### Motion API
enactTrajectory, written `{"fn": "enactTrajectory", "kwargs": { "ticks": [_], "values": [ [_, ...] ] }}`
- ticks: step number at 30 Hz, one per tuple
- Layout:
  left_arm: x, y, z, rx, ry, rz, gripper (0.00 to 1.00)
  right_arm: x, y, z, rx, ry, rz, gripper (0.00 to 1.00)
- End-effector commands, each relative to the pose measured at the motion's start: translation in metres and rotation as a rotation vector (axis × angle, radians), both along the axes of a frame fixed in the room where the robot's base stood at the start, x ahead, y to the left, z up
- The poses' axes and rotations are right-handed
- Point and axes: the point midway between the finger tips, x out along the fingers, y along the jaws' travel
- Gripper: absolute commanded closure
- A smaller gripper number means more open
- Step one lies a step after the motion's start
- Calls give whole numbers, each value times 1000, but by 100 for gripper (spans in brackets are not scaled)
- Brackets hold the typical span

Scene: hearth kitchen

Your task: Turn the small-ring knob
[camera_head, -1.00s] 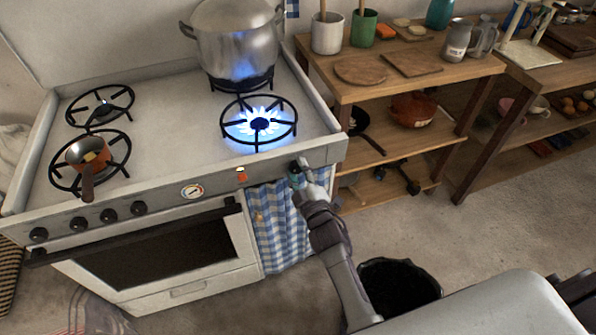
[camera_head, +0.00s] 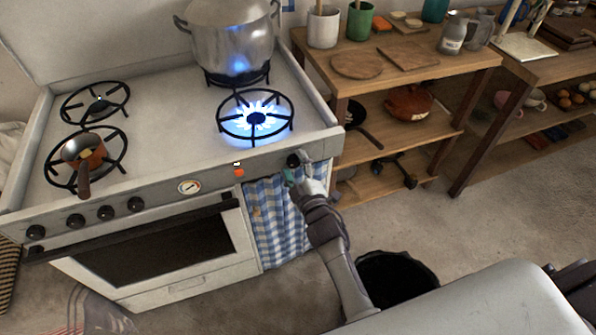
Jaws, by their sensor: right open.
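The white stove has a row of several black knobs (camera_head: 105,213) at the left of its front panel. One more black knob (camera_head: 293,160) is at the panel's right end, beside my right gripper. I cannot read which ring each knob serves. The front right burner (camera_head: 256,119) burns with a blue flame. My right gripper (camera_head: 299,169) is open and empty, with its fingertips just below and to the right of the right-end knob. I cannot tell whether they touch it. My left gripper is out of view.
A large metal pot (camera_head: 232,38) stands on the back right burner. A small copper saucepan (camera_head: 84,153) sits on the front left grate. A checked curtain (camera_head: 274,222) hangs below the panel. A black bin (camera_head: 398,279) is near my right arm; wooden shelves (camera_head: 415,65) stand to the right.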

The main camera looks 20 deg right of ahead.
Motion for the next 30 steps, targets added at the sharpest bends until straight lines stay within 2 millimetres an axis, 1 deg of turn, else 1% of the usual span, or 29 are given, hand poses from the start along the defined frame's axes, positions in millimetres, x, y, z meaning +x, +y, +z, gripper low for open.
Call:
{"fn": "enactTrajectory", "kwargs": {
  "ticks": [2,5,12,15,18,22,30],
  "values": [
    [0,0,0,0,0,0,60,-7,0,-1,0,2,0,35],
    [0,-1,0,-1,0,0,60,-23,-1,-2,0,4,0,35],
    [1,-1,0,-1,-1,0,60,-75,-2,-2,1,5,0,35],
    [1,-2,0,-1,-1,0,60,-93,-3,-1,1,4,0,35],
    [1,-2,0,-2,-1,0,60,-107,-3,-1,1,3,0,35],
    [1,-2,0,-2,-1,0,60,-117,-4,-1,1,2,0,35],
    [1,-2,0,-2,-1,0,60,-119,-4,0,0,1,1,35]
  ]
}}
